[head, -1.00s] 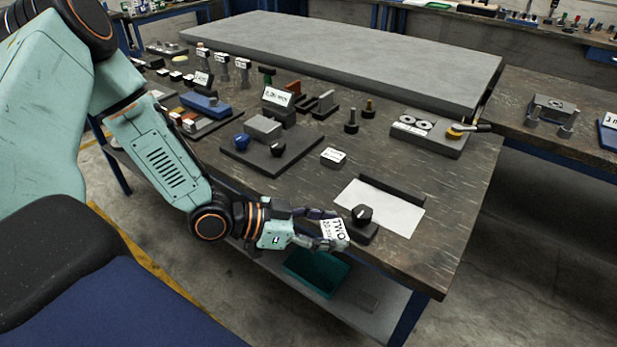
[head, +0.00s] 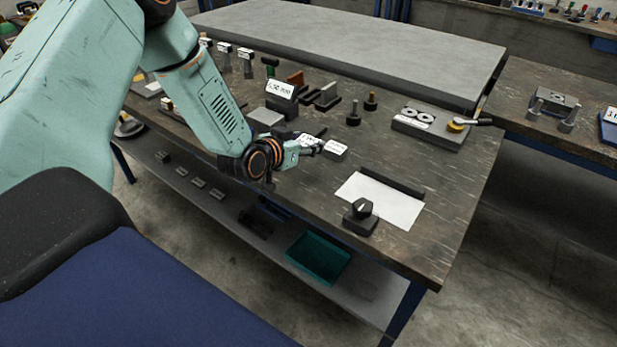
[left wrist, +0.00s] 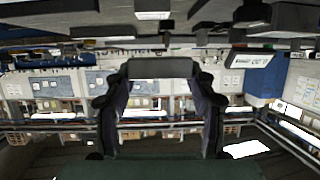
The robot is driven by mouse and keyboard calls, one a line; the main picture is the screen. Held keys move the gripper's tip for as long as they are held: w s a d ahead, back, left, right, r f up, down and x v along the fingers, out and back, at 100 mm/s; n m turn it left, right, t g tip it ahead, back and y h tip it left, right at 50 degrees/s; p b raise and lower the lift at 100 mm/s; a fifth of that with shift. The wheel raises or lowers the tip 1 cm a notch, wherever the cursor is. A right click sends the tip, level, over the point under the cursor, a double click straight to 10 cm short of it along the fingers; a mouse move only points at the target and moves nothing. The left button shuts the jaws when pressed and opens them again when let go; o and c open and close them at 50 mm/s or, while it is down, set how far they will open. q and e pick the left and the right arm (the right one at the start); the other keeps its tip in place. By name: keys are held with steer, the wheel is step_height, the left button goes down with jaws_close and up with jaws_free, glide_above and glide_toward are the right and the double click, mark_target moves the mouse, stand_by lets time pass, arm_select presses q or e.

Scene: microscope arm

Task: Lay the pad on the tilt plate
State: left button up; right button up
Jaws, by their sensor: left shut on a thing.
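My left gripper (head: 314,145) is shut on a small pad with a white lettered face (head: 307,139), held above the bench. In the left wrist view, a grey block-like piece, apparently the pad (left wrist: 160,68), sits between the two fingertips. A light grey plate (head: 266,116), which looks like the tilt plate, lies behind and left of the gripper. Its dark base and knobs are mostly hidden by my arm. The pad appears apart from the plate; its exact height is hard to tell. My right gripper is not in view.
A small labelled block (head: 336,150) stands just right of my gripper. A dark stand with a white label (head: 281,93) is behind the plate. A white sheet (head: 385,203) and a black knob block (head: 361,217) lie nearer the front. Bare bench (head: 440,190) shows at right.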

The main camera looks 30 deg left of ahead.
mark_target(305, 181)
arm_select(q)
step_height(305, 181, down, 8)
steer(key=shift+f+b, duration=0.25)
steer(key=shift+b, duration=0.7)
steer(key=shift+f, duration=0.6)
steer(key=shift+f, duration=0.15)
steer(key=o, duration=1.6)
steer(key=shift+c, duration=0.2)
steer(key=shift+s, duration=0.1)
